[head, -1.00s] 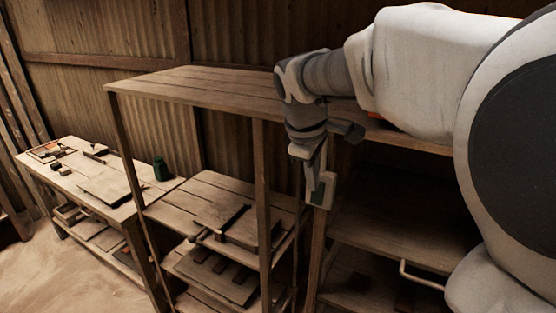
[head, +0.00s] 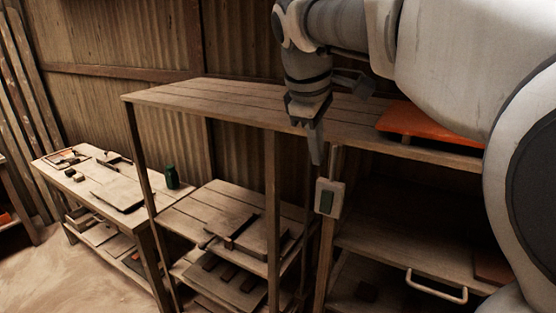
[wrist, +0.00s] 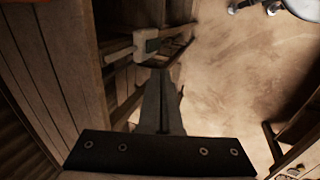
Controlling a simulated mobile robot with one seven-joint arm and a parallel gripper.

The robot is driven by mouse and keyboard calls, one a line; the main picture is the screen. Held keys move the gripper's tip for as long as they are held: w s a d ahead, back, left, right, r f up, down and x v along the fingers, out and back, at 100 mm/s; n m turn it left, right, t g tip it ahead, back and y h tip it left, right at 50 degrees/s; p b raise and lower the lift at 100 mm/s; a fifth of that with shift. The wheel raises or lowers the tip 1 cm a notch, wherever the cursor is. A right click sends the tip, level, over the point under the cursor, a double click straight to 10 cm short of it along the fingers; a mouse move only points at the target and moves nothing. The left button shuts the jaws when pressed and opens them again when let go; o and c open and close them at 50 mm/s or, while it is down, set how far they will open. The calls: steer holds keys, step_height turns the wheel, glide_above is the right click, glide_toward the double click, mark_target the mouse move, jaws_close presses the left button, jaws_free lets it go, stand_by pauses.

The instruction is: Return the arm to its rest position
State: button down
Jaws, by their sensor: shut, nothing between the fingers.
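My gripper (head: 316,158) points down in front of the wooden shelf unit (head: 185,95) in the head view. Its fingers are together with nothing between them. In the wrist view my gripper (wrist: 163,75) also shows with its fingers closed. A small pale box with a dark green face (head: 329,198) is fixed on the shelf post just below the fingertips in the head view. The box also shows near the fingertips in the wrist view (wrist: 151,45). I cannot tell whether the fingers touch it.
An orange-red object (head: 432,121) lies on the top shelf by my arm. A handle (head: 436,289) sticks out at lower right. A workbench (head: 70,183) with small tools and a green container (head: 172,177) stands at left. Open sandy floor (head: 60,270) lies in front.

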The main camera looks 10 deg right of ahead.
steer(key=shift+r, duration=0.1)
steer(key=s+f+m+t+y, duration=0.1)
steer(key=s+f+m, duration=0.4)
steer(key=s, duration=0.5)
steer(key=s+d+f+m+t+y+b, duration=0.1)
steer(key=s+f+m, duration=0.4)
steer(key=s+f, duration=0.4)
steer(key=shift+s+d+f+m, duration=0.2)
steer(key=shift+s+d+m, duration=0.15)
steer(key=shift+s, duration=0.4)
